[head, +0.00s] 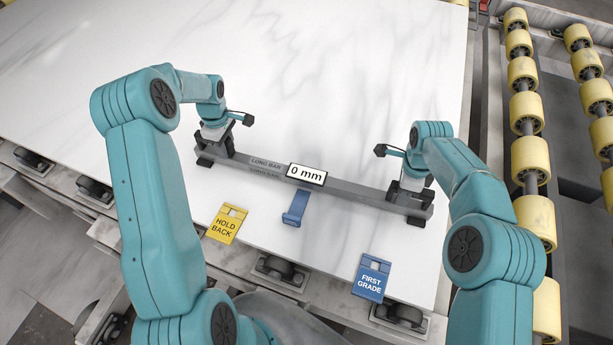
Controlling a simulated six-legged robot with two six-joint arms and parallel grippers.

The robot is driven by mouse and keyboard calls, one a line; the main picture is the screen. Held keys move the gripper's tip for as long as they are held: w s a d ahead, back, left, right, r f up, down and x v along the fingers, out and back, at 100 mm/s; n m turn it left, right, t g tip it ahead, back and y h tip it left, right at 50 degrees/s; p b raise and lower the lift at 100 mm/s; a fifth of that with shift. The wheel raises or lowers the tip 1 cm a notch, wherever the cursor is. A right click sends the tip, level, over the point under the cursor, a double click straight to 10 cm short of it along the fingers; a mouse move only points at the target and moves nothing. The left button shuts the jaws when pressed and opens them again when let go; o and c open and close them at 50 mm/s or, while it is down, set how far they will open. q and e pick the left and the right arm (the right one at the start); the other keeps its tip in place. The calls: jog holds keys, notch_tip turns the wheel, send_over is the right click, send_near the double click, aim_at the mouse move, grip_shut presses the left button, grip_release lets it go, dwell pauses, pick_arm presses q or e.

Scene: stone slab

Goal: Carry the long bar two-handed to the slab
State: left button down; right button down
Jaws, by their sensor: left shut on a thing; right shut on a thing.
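The long bar (345,189) is grey and lies left to right across the front part of the white marbled slab (330,60). Its face carries the words LONG BAR and a white label reading 0 mm (306,174). My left gripper (214,150) is shut on the bar near its left end. My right gripper (408,200) is shut on it near its right end. The bar looks to be at or very close to the slab surface; I cannot tell whether it touches. The fingertips are partly hidden by the gripper bodies.
A yellow HOLD BACK tag (227,224), a small blue piece (295,208) and a blue FIRST GRADE tag (371,278) lie along the slab's front edge. Yellow rollers (530,110) run along the right side. The slab behind the bar is clear.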

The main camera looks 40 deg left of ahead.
pick_arm(q)
jog(key=shift+r, duration=0.15)
pick_arm(e)
jog(key=shift+r, duration=0.15)
